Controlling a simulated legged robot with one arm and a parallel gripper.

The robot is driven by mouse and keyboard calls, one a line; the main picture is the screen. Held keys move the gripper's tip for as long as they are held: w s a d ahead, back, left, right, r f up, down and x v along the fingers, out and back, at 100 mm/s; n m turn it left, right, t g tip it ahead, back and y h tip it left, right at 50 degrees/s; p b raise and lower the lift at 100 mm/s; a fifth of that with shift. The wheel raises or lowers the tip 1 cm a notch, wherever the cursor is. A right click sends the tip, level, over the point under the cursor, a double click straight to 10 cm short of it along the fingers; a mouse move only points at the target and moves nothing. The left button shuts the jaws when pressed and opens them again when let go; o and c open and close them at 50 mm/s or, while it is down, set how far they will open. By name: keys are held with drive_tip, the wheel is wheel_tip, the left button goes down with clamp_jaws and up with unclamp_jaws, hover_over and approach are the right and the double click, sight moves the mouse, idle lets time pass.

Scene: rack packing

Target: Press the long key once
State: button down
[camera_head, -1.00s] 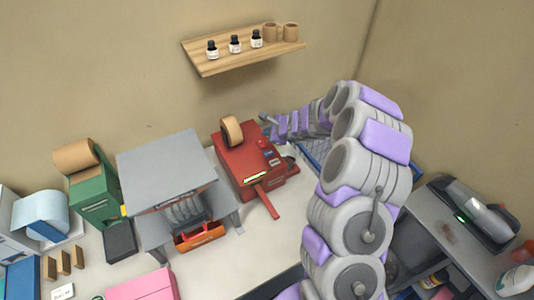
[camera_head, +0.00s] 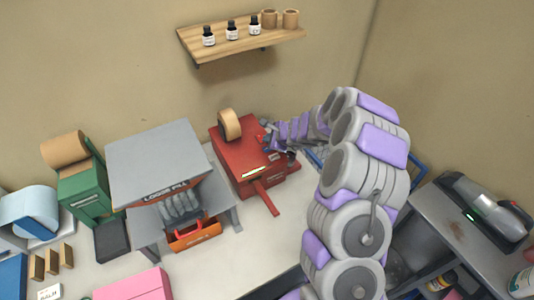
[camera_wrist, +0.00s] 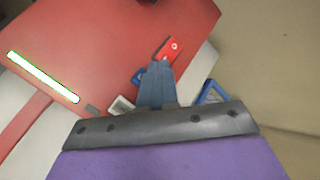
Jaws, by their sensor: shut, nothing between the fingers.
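A red tape machine (camera_head: 238,166) stands on the white bench with a tan tape roll (camera_head: 229,125) on top. In the wrist view its red top (camera_wrist: 100,55) carries a red key (camera_wrist: 168,48) with a white mark, a blue key (camera_wrist: 138,76) and a pale grey key (camera_wrist: 122,104). I cannot tell which is the long key. My gripper (camera_wrist: 160,64) is shut and empty, its blue fingertips over the keys, close to the red and blue ones. I cannot tell whether they touch. In the head view my gripper (camera_head: 268,138) is small at the machine's right side.
A red lever (camera_head: 265,197) juts from the machine's front. A grey loose-fill stand (camera_head: 155,160) is to its left, a green dispenser (camera_head: 84,190) farther left and a pink box (camera_head: 133,285) in front. A wooden shelf (camera_head: 242,42) hangs above. A grey side table (camera_head: 455,232) stands right.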

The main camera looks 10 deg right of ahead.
drive_tip(key=shift+d+f+b, duration=0.35)
drive_tip(key=shift+f+b, duration=0.1)
drive_tip(key=shift+f, duration=0.4)
drive_tip(key=shift+a, duration=0.3)
drive_tip(key=shift+d, duration=0.15)
drive_tip(key=shift+f, duration=0.1)
idle(0.9)
drive_tip(key=shift+s+f+b, duration=0.1)
drive_tip(key=shift+f+b, duration=0.2)
drive_tip(key=shift+b, duration=0.1)
